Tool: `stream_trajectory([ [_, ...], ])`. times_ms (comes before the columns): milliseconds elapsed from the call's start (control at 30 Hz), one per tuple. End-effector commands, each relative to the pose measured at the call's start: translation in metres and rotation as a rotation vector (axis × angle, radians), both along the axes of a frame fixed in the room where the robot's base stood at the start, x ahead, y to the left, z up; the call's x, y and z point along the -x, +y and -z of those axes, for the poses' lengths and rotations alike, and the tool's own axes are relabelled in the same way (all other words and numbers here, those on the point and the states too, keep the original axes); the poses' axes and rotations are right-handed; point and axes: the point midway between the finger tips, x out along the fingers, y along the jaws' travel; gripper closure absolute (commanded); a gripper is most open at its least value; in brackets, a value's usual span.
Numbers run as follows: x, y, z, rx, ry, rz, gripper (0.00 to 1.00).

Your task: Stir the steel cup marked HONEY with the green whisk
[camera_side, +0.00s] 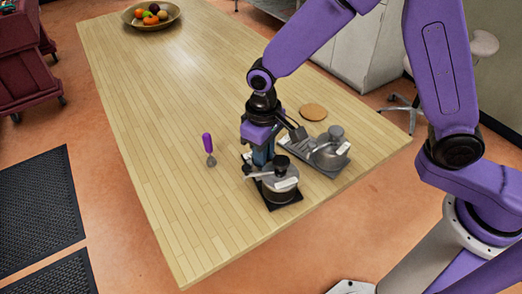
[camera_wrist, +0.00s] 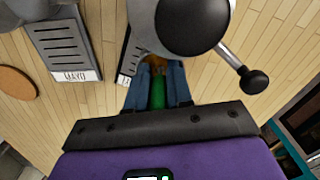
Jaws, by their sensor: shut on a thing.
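My gripper (camera_side: 262,157) points down over the table's near right part, just behind a grey lidded pot with a crank. In the wrist view its blue fingers (camera_wrist: 157,78) are shut on a green handle (camera_wrist: 158,92), which fits the green whisk. The whisk's lower end is hidden. An orange-brown patch (camera_wrist: 154,60) shows just past the fingertips; I cannot tell whether it is a cup's contents. No HONEY marking is readable. A label beside the fingers is mostly covered, and the cup there is hidden.
A MAYO label (camera_wrist: 75,76) lies left. Grey vessels (camera_side: 328,152), a cork disc (camera_side: 313,112) and a purple-handled utensil (camera_side: 208,144) are nearby.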

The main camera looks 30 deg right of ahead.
Motion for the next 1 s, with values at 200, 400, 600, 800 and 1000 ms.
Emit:
stream_trajectory([
  [200, 0.003, -0.005, 0.001, 0.005, 0.006, 0.000, 1.00],
  [400, 0.000, -0.012, 0.001, 0.005, 0.007, 0.002, 1.00],
  [600, -0.003, -0.011, 0.001, 0.003, 0.005, 0.000, 1.00],
  [800, -0.011, -0.006, 0.001, 0.003, 0.004, 0.000, 1.00],
  [1000, -0.012, -0.004, 0.001, 0.002, 0.003, -0.001, 1.00],
])
